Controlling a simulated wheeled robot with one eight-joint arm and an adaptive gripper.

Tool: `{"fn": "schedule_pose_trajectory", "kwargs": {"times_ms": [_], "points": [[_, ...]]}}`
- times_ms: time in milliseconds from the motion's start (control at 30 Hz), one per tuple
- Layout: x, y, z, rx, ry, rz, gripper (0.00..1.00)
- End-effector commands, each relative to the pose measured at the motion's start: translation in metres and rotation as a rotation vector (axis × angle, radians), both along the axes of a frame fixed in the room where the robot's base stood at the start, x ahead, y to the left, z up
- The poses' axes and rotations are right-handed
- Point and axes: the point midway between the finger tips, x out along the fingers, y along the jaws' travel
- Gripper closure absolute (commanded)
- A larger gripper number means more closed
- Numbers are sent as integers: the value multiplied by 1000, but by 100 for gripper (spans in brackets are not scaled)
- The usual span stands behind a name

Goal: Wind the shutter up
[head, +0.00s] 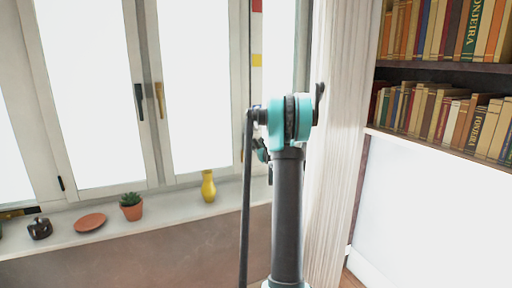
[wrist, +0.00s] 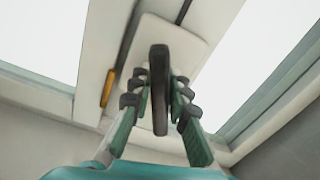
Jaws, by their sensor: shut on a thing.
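In the wrist view, a dark, narrow, rounded handle (wrist: 160,60) stands upright in front of a pale plate (wrist: 190,40) on the window frame; it appears to be the shutter's winder. A dark strip runs up from the plate. My gripper (wrist: 160,82) has its ribbed fingers on either side of the handle and is shut on it. The far side of the handle is hidden. In the head view my arm stands in front of the window's right side, and it hides the handle and most of my gripper.
Window panes (head: 90,90) are bright, with a dark latch (head: 139,102) and a brass latch (head: 159,100). The sill holds a yellow vase (head: 208,187), a potted plant (head: 131,207), a terracotta dish (head: 90,222) and a black object (head: 40,229). A pale curtain (head: 340,130) and bookshelf (head: 440,70) stand right.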

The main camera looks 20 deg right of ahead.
Motion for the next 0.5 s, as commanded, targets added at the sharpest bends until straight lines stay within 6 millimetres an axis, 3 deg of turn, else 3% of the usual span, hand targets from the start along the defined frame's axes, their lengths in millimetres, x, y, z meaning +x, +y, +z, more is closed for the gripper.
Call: {"fn": "schedule_pose_trajectory", "kwargs": {"times_ms": [133,167,500], "points": [[0,-2,0,-1,0,-3,100],[0,-2,0,-1,0,-3,79],[0,-1,0,-2,0,-1,37]]}}
